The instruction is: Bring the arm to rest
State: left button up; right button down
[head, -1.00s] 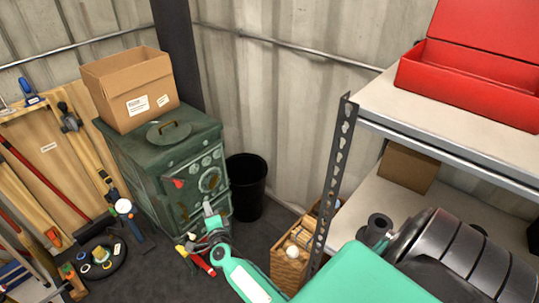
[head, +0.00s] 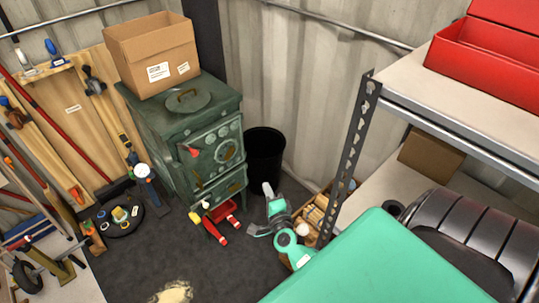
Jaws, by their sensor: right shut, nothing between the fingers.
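My right arm comes in from the lower right, its teal body covering part of the shelf and floor. My right gripper (head: 262,232) is shut and empty. In the picture it lies over the dark floor between the red-handled tool (head: 212,225) and the wooden crate (head: 325,190). It looks apart from the green stove (head: 190,140), which stands behind it. My left gripper is not in view.
A cardboard box (head: 150,50) sits on the stove. A black bin (head: 265,155) stands beside it. The metal shelf (head: 360,150) with a red toolbox (head: 485,55) is at right. Tools lean on a wooden board (head: 75,110) at left.

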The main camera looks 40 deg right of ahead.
jog(key=shift+v, duration=0.8)
